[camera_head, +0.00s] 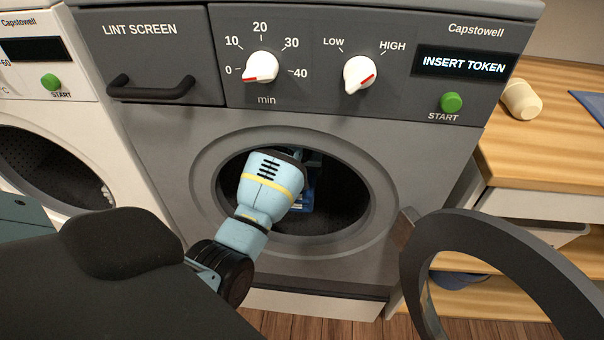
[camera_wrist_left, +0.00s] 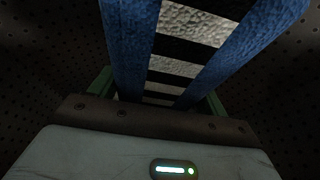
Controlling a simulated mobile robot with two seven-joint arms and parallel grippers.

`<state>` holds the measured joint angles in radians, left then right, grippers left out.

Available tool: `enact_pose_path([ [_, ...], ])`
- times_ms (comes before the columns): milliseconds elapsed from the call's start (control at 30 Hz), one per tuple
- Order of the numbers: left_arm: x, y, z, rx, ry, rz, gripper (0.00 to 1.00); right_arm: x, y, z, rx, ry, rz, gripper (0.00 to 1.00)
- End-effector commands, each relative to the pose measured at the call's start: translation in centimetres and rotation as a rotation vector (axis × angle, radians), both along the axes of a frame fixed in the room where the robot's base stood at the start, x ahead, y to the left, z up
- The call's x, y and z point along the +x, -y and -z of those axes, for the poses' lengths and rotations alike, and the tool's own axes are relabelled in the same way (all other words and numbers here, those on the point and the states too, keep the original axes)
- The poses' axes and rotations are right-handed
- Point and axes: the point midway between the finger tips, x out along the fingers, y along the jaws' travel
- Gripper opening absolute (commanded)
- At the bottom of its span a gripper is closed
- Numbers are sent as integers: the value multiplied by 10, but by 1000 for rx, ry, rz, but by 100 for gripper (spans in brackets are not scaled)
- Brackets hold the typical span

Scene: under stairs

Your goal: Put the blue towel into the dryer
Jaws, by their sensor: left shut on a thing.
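The grey dryer (camera_head: 150,150) stands in front of me with its round opening facing me. Its dark round door (camera_head: 440,232) is swung open to the right. My left gripper (camera_head: 303,168) reaches through the opening into the drum, its fingers partly hidden behind my wrist. The blue towel (camera_head: 309,196) shows as a small blue patch inside the drum. In the left wrist view the towel (camera_wrist_left: 128,50), blue with black and grey stripes, is held between the green fingers of the left gripper (camera_wrist_left: 158,95), with perforated drum wall around it. My right gripper is not in view.
A white washer (camera_head: 90,110) with an open drum stands on the left. A wooden counter (camera_head: 555,150) on the right bears a cream cup (camera_head: 521,98) and a flat blue item (camera_head: 592,103). The dryer's display reads INSERT TOKEN. The open door stands close right of the opening.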

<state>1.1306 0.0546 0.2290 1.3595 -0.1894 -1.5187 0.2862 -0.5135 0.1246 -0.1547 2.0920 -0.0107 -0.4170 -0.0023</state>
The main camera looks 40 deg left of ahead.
Motion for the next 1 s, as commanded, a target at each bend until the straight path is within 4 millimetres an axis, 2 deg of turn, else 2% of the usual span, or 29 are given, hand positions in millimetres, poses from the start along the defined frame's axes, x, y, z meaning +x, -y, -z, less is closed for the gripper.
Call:
enact_pose_path([
  [67,0,0,5,0,0,0,35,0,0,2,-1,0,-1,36],
  [333,0,0,45,0,-1,1,35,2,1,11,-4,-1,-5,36],
  [667,0,0,54,0,1,0,35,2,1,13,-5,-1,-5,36],
  [900,-1,0,90,0,-3,1,35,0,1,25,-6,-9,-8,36],
  [1000,0,0,100,0,-1,1,35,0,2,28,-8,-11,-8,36],
])
